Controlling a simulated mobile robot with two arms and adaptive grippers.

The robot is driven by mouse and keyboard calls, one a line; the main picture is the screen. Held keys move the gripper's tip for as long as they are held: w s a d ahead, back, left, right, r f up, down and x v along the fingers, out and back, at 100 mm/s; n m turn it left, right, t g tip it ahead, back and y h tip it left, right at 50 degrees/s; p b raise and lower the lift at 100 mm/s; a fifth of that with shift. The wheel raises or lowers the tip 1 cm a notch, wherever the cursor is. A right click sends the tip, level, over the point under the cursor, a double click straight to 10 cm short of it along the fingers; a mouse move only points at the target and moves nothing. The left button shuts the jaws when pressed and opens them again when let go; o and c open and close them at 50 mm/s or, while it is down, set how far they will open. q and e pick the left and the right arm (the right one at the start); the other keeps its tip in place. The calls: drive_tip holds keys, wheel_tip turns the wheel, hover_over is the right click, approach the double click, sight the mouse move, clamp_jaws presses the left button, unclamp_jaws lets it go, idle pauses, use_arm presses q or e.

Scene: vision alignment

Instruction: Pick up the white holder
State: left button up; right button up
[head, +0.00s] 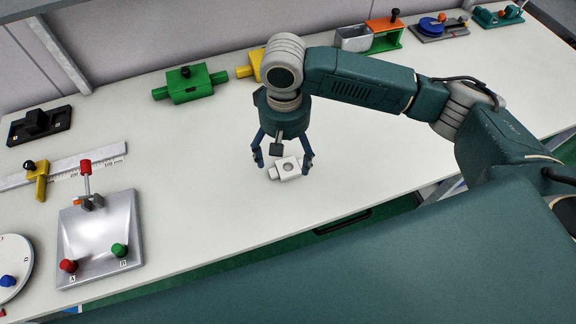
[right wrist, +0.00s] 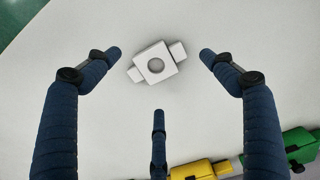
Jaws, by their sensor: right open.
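The white holder (head: 287,169) lies on the white table near its front edge. It is a small block with a round hole on top and a tab at each of two opposite ends. In the right wrist view the holder (right wrist: 155,67) lies between and slightly beyond the open fingertips, turned a little askew. My right gripper (head: 290,160) points down over the holder, its fingers spread around it. It also shows in the right wrist view (right wrist: 160,62), with no finger clearly touching the holder. My left gripper is not in view.
A green block (head: 190,86) and a yellow block (head: 246,71) stand behind the gripper. A silver tray (head: 100,240) with red and green knobs, a ruler (head: 100,168) and a black block (head: 38,125) are at left. The table around the holder is clear.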

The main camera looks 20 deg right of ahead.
sight(284, 170)
drive_tip(key=f+p, duration=0.1)
drive_tip(key=f, duration=0.4)
drive_tip(key=shift+a, duration=0.2)
drive_tip(key=shift+f, duration=0.1)
drive_tip(key=shift+c, duration=0.7)
drive_tip(key=c, duration=1.4)
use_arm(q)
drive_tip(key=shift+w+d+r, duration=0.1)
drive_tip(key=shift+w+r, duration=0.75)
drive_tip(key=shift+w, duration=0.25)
use_arm(e)
drive_tip(key=shift+o, duration=0.2)
